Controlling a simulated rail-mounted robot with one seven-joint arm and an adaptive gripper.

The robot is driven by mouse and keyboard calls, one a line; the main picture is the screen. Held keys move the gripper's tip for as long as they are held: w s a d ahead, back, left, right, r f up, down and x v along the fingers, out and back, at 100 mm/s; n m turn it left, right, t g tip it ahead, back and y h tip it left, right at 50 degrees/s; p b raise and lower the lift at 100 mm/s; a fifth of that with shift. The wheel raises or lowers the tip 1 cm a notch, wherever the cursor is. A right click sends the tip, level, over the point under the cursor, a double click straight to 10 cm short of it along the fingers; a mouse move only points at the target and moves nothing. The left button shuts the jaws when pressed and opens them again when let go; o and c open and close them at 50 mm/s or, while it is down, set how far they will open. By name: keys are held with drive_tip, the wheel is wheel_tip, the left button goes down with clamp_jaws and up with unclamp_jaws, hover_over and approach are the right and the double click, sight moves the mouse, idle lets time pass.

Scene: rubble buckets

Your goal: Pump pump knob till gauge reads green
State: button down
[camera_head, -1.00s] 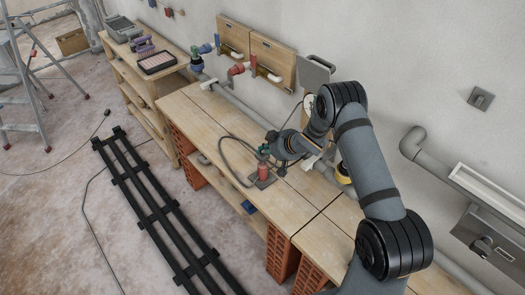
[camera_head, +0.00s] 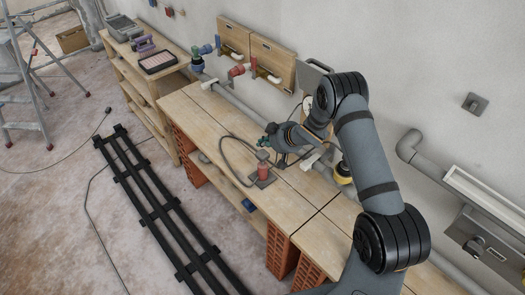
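The pump is a small red cylinder (camera_head: 264,170) on a dark base plate, standing on the wooden bench (camera_head: 200,110). A grey hose (camera_head: 222,150) loops from it across the bench top. My gripper (camera_head: 268,136) is just above the pump, at its top end. Dark green shows at the gripper's tip, but it is too small to tell whether this is the pump knob or part of the fingers. The fingers' opening cannot be made out. A round, pale gauge (camera_head: 308,103) stands behind my arm, partly hidden; its reading cannot be made out.
A yellow and black object (camera_head: 343,173) sits on the bench right of the pump, beside my arm. Red and blue valves (camera_head: 236,70) and grey pipes run along the wall.

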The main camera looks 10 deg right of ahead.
sight(263, 155)
drive_tip(key=shift+r+p, duration=0.7)
drive_tip(key=shift+r, duration=0.6)
drive_tip(key=shift+f, duration=0.15)
idle(2.1)
wheel_tip(263, 155, down, 3)
drive_tip(key=shift+r+b, duration=0.1)
drive_tip(key=shift+b, duration=1.15)
drive_tip(key=shift+r+p, duration=0.35)
drive_tip(key=shift+p, duration=0.75)
wheel_tip(263, 155, up, 6)
drive_tip(key=p, duration=0.4)
drive_tip(key=shift+f, duration=0.1)
